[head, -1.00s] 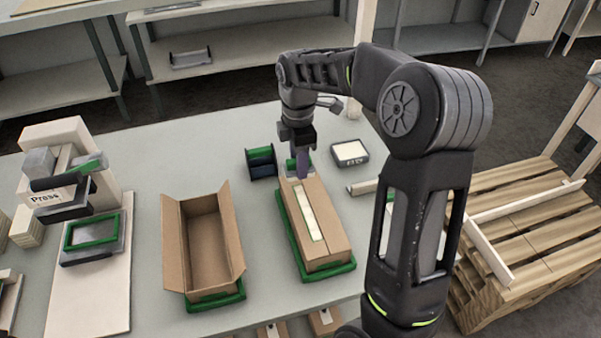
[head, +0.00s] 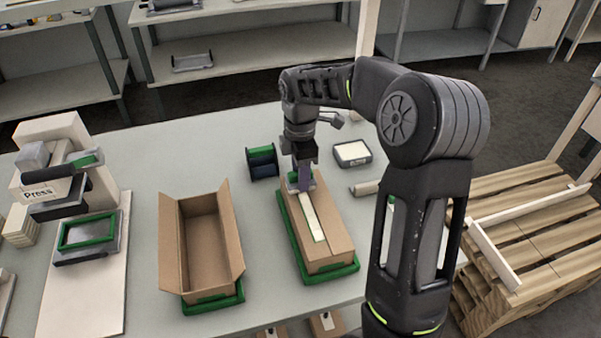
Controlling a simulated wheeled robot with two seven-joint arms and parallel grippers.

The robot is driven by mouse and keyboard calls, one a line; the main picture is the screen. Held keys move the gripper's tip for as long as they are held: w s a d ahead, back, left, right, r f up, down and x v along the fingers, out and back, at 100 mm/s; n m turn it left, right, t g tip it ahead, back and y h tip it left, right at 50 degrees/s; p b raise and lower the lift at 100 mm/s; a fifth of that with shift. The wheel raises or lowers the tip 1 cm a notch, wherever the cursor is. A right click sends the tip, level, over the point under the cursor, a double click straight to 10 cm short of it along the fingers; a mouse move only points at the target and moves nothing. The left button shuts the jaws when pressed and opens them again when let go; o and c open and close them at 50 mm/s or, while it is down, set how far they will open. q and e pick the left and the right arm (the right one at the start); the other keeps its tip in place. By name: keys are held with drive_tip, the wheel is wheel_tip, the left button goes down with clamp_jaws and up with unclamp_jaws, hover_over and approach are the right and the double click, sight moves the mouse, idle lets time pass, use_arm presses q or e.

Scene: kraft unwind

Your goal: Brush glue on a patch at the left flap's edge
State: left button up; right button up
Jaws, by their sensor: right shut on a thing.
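A closed cardboard box (head: 335,238) sits in a green cradle (head: 333,273) at the middle of the table. A pale strip with green edging (head: 310,215) runs along its top. My right gripper (head: 302,172) is shut on a purplish tool, perhaps the brush, at the far end of this box's top. The tool's tip is too small to tell whether it touches. A second box (head: 202,240) stands open to the left in its own green cradle (head: 213,304), its side flaps spread outward. My left gripper is not in view.
A dark tray with cream contents (head: 352,153) stands right of the gripper. A dark blue-green holder (head: 262,161) stands to its left. A press (head: 62,185) is at the far left. A wooden pallet (head: 535,225) stands right of the table. The table behind the open box is clear.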

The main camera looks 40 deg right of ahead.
drive_tip(key=shift+f+b, duration=0.35)
drive_tip(key=shift+f, duration=0.15)
idle(0.8)
drive_tip(key=shift+r, duration=0.1)
drive_tip(key=shift+s, duration=0.15)
idle(0.6)
drive_tip(key=shift+s, duration=0.1)
idle(0.6)
drive_tip(key=shift+s+a, duration=0.1)
idle(0.8)
drive_tip(key=shift+p, duration=0.3)
